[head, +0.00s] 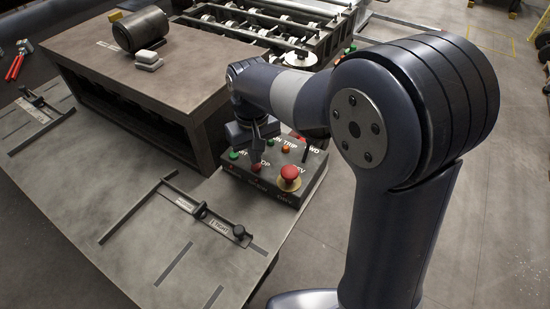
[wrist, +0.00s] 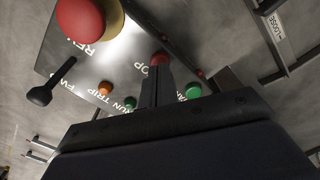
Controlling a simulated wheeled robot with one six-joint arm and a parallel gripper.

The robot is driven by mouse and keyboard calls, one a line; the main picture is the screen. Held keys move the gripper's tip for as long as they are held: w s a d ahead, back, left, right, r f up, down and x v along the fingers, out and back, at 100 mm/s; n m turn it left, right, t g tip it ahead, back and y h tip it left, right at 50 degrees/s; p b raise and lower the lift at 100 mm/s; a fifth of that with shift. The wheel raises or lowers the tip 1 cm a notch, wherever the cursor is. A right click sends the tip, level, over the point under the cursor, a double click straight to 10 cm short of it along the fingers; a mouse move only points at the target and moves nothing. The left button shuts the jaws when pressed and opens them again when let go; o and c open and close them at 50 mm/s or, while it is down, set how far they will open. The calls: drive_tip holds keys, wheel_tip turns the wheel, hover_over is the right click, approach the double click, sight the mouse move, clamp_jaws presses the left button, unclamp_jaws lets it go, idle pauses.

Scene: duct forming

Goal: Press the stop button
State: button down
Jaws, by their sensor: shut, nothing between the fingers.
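The dark control box (head: 262,186) sits at the right part of the grey bench. Its red stop button (head: 256,167) is beside the "OP" end of its label, and it also shows in the wrist view (wrist: 159,57). My gripper (head: 257,158) is shut and empty, pointing down with its fingertips at the stop button. In the wrist view my gripper (wrist: 157,70) partly covers the button. I cannot tell whether the tips touch it or whether it is pressed in.
A green start button (head: 234,155), a larger red mushroom button (head: 290,175) on a yellow base, an orange light (head: 286,148) and a black lever (wrist: 52,83) crowd the box. A brown-topped block (head: 140,75) stands close behind on the left.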

drive_tip(key=shift+r+p, duration=2.1)
drive_tip(key=shift+r, duration=0.65)
drive_tip(key=shift+f, duration=0.15)
